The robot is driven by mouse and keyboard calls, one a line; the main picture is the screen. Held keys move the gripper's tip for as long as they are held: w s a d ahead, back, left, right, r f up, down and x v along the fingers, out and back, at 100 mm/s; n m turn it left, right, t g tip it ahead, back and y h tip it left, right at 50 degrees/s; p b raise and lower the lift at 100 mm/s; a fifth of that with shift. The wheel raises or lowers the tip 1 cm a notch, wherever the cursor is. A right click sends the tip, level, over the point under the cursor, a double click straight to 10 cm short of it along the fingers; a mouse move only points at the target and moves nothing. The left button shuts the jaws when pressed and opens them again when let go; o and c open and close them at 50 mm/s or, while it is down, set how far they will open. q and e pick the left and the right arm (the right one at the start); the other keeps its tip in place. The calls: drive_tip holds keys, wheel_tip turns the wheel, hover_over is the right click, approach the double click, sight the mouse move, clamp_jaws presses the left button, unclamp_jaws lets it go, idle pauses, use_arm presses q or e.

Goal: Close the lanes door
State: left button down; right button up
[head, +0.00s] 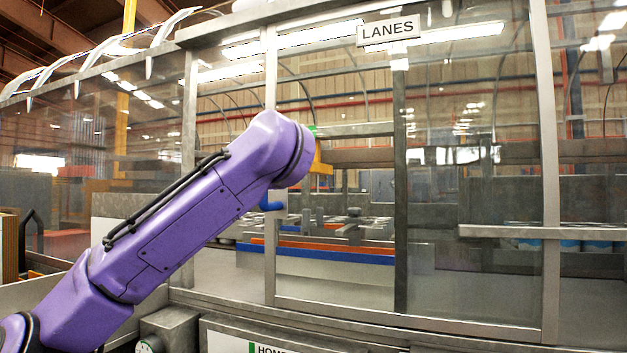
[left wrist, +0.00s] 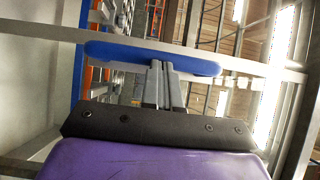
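The lanes door (head: 410,322) is a clear panel in a grey metal frame, under a white LANES sign (head: 388,30). Its upright (head: 270,255) stands right of a fixed post (head: 189,130), with a space between them; I cannot tell whether glass fills it. A blue handle (head: 272,204) shows by that upright, partly behind my purple left arm. In the left wrist view the handle (left wrist: 110,52) lies across the picture. My left gripper (left wrist: 160,66) has its grey fingers close together and overlapping the handle's near edge; contact is unclear. My right gripper is out of view.
Behind the glass is a conveyor with a blue and orange side rail (head: 340,254). A grey box (head: 170,332) and a partly hidden white sign (head: 226,342) are below the door. A metal crossbar (head: 540,232) runs at right.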

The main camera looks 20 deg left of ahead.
use_arm(q)
drive_tip(key=s+a, duration=0.1)
drive_tip(key=a, duration=2.5)
drive_tip(key=shift+s+p, duration=0.35)
drive_tip(key=shift+s, duration=0.05)
